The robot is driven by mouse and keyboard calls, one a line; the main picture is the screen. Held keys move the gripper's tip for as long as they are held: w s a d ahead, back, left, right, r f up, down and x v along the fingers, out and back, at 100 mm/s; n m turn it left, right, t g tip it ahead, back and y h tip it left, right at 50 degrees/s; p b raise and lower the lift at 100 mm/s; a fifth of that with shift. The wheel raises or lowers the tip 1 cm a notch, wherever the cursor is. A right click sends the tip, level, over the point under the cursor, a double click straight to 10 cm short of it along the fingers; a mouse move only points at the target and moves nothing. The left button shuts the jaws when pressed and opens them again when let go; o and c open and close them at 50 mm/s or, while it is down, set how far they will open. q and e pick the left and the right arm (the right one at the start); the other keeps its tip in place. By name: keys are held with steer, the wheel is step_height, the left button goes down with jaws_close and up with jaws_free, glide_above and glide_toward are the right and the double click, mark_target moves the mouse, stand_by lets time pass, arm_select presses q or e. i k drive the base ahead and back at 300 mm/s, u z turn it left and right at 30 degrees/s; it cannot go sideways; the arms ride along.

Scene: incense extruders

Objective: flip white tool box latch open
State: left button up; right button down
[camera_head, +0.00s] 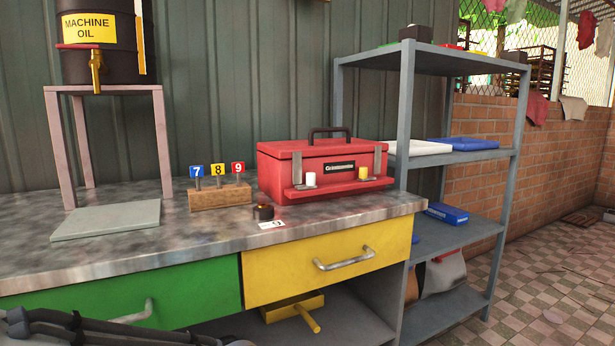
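A red tool box (340,157) with a dark top handle (329,134) stands shut on the workbench. On its front ledge are a white latch (311,179) at the left and a yellow latch (363,173) at the right. The white latch stands upright, beside a grey metal strap (297,168) that comes down the box front. I cannot tell from here how the white latch is engaged with the strap. A dark part of my arm shows at the bottom left edge, below and well away from the box. Neither gripper's fingers are in view.
The workbench (110,246) has a green drawer (150,290) and a yellow drawer (330,262). A grey shelf (407,110) stands at right.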

mark_target(310, 177)
steer(key=z, duration=0.3)
steer(key=k, duration=0.2)
steer(key=u, duration=0.75)
steer(key=i, duration=0.6)
steer(key=z, duration=0.45)
steer(key=k, duration=0.5)
steer(key=u, duration=0.8)
steer(key=i, duration=0.65)
steer(key=z, duration=0.45)
